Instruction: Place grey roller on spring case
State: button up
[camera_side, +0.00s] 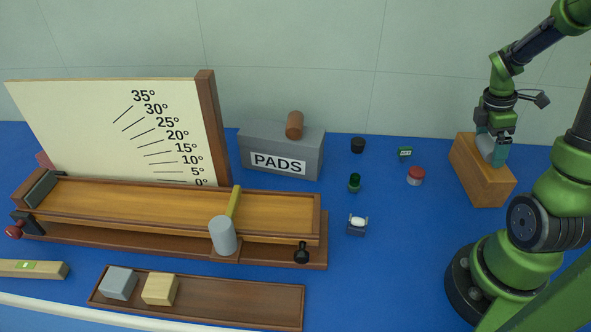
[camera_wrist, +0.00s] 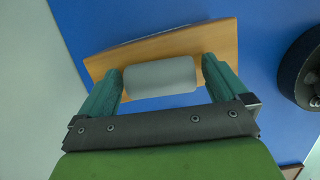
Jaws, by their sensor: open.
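A grey roller (camera_wrist: 160,77) lies on its side on top of a wooden block (camera_wrist: 225,45), seen in the wrist view. In the side view this wooden block (camera_side: 482,180) stands at the right, near the back wall. My gripper (camera_side: 492,152) is low over the block's top, pointing down. In the wrist view its teal fingers (camera_wrist: 162,72) are open, one at each end of the roller, with small gaps. Another grey cylinder (camera_side: 222,235) is at the front of the wooden ramp. I cannot tell which thing is the spring case; no label shows it.
A grey PADS box (camera_side: 281,155) carries a brown roller (camera_side: 295,125). The long ramp (camera_side: 130,205) stands before an angle board (camera_side: 110,130). Small items, including a red-and-white jar (camera_side: 415,176), stand mid-table. A brown tray (camera_side: 235,300) holds two blocks.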

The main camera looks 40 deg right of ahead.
jog(key=v, duration=1.1)
jog(key=w+a+r+m+t+y, duration=0.2)
jog(key=a+m+t, duration=0.2)
jog(key=a, duration=1)
jog(key=w+a+r+m+t+y, duration=0.1)
jog(key=w+a+r+m+t, duration=0.1)
jog(key=a+m+t, duration=0.3)
jog(key=a+m, duration=0.4)
jog(key=a, duration=0.5)
jog(key=shift+w+y, duration=0.35)
jog(key=shift+y, duration=0.05)
